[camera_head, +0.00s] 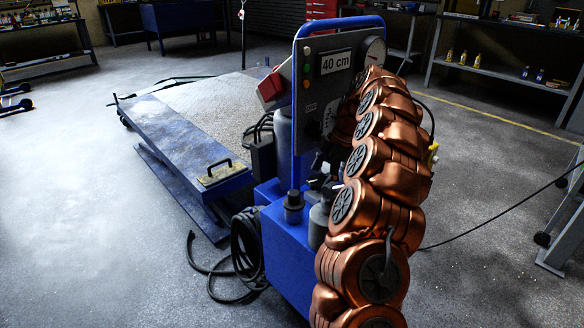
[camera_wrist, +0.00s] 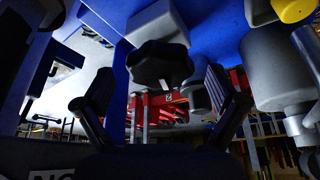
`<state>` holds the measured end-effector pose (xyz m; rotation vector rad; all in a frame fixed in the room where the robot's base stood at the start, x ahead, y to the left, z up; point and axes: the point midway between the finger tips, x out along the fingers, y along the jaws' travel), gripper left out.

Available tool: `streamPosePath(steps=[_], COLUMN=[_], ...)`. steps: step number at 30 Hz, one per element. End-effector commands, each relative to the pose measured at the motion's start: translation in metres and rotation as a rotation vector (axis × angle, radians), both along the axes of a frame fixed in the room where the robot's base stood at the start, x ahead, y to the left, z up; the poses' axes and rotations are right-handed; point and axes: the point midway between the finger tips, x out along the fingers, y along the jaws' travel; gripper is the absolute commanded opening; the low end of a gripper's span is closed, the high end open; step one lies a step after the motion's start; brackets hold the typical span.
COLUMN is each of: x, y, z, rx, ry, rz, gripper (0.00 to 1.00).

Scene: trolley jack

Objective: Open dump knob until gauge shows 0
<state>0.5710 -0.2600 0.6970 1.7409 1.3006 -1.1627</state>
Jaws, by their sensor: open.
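A black lobed knob (camera_wrist: 160,63) on a pale grey block shows in the wrist view; I take it for the dump knob. My gripper (camera_wrist: 158,88) is open, with one dark finger on each side of the knob. Clear gaps show between the knob and both fingers; depth is hard to judge. In the head view my arm hides the gripper. The round gauge (camera_head: 375,51) sits at the top right of the control panel (camera_head: 334,85), partly covered by my arm. Its needle cannot be read. A display (camera_head: 336,62) reads "40 cm".
The blue power unit (camera_head: 288,254) carries the panel and several fittings close to my arm. A low blue platform (camera_head: 180,147) lies to the left. Black hoses (camera_head: 246,248) lie beside the unit. In the wrist view a grey cylinder (camera_wrist: 277,68) stands right of the gripper.

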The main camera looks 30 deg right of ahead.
Motion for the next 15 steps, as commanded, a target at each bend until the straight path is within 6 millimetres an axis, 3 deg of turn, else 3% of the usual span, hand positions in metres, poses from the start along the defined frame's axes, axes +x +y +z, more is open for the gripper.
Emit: streamPosePath(steps=[15], x=[-0.0039], y=[0.002], z=[-0.0005], rx=[0.0], ry=[0.001], rz=[-0.373], gripper=[0.95])
